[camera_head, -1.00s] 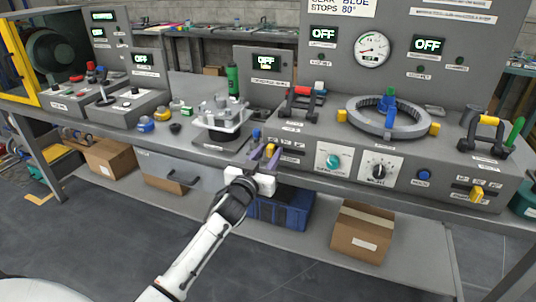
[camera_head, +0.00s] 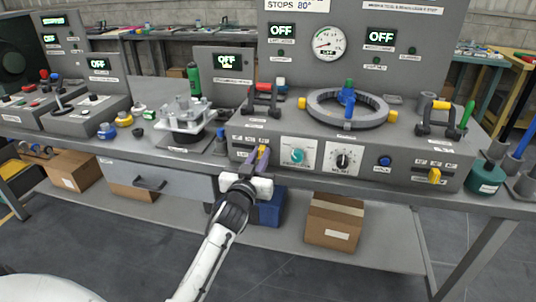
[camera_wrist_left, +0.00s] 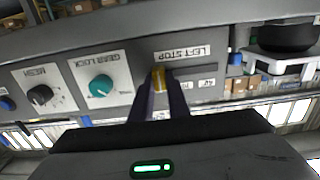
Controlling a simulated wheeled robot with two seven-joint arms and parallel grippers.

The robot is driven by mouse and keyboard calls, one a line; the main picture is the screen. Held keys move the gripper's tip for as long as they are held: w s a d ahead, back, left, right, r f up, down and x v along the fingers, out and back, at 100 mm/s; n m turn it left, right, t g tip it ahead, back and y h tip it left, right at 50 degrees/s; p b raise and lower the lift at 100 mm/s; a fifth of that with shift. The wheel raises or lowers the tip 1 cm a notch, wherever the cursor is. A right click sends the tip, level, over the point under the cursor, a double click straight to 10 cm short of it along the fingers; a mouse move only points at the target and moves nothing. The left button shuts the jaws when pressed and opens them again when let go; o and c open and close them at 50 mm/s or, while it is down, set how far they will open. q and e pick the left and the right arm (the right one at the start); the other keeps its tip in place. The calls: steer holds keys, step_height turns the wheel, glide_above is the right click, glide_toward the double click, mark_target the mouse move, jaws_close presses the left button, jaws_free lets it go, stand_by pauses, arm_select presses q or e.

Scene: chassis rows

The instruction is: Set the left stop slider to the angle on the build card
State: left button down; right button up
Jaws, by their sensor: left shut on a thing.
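The left stop slider's yellow knob (camera_wrist_left: 158,79) sits between my left gripper's purple fingers (camera_wrist_left: 158,95), which are shut on it. In the head view the knob (camera_head: 262,151) and the left gripper (camera_head: 257,158) are at the left part of the grey console. The wrist view is upside down; the LEFT STOP label (camera_wrist_left: 183,53) lies beside the knob. Small scale marks lie along the slot, one perhaps reading 40; the fingers hide others. The build card (camera_head: 297,5) at the top edge reads STOPS 80°; its upper line is cut off. My right gripper is not in view.
The teal GEAR LOCK dial (camera_head: 297,156) and a black dial (camera_head: 343,160) are right of the slider. A ring fixture (camera_head: 347,108) stands on the console. A white-plated fixture (camera_head: 185,116) stands to the left. A right-hand slider (camera_head: 434,176) has a yellow knob.

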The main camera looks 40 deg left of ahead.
mark_target(262, 125)
arm_select(q)
steer(key=shift+d, duration=0.15)
steer(key=c, duration=1.7)
jaws_free()
steer(key=shift+w+d, duration=0.1)
steer(key=shift+d, duration=0.05)
step_height(262, 125, up, 10)
steer(key=shift+r+p, duration=0.1)
steer(key=shift+p, duration=0.9)
